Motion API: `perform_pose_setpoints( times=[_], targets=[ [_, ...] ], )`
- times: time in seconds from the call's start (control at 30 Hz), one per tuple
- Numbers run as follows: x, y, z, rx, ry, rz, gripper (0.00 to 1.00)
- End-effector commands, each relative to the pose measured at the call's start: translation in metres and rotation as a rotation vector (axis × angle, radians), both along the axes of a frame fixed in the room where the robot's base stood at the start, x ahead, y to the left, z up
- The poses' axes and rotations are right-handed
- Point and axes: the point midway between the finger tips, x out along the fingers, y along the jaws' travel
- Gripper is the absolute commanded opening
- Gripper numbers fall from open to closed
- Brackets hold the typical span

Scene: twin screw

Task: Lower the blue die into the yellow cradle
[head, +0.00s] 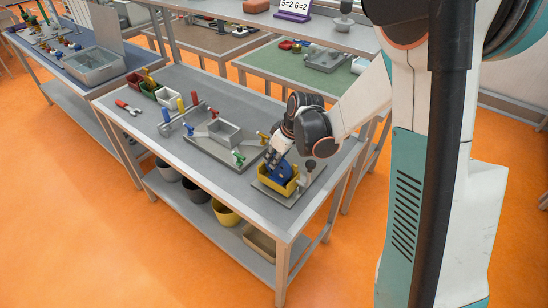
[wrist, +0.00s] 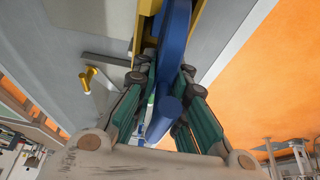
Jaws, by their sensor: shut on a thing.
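The blue die (head: 279,172) is in my gripper, over the yellow cradle (head: 270,183) at the right end of the table. In the wrist view the blue die (wrist: 174,52) runs up between the fingers, with yellow cradle walls (wrist: 143,28) close on both sides of its far end. My gripper (wrist: 168,75) is shut on the blue die. In the head view my gripper (head: 279,158) comes down from above and hides part of the die. I cannot tell whether the die touches the cradle floor.
The cradle stands on a grey plate (head: 285,198) with a dark-knobbed post (head: 310,166) at its right. Left of it is a grey fixture with a box (head: 224,132) and coloured handles (head: 239,158). Small bins (head: 166,97) stand further left.

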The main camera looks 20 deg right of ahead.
Motion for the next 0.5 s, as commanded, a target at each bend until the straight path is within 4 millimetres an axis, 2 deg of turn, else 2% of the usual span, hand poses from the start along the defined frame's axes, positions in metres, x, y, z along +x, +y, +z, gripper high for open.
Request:
perform_pose_setpoints(
  times=[0.2, 0.23, 0.33, 0.5],
  targets=[
    [0.0007, -0.0009, -0.0012, -0.001, -0.001, -0.001, 0.0],
    [0.0007, -0.0008, -0.0013, -0.001, -0.001, -0.001, 0.15],
    [0.0007, -0.0007, -0.001, -0.001, -0.001, -0.001, 0.36],
    [0.0006, -0.0007, -0.0009, -0.001, -0.001, -0.002, 0.36]
  ],
)
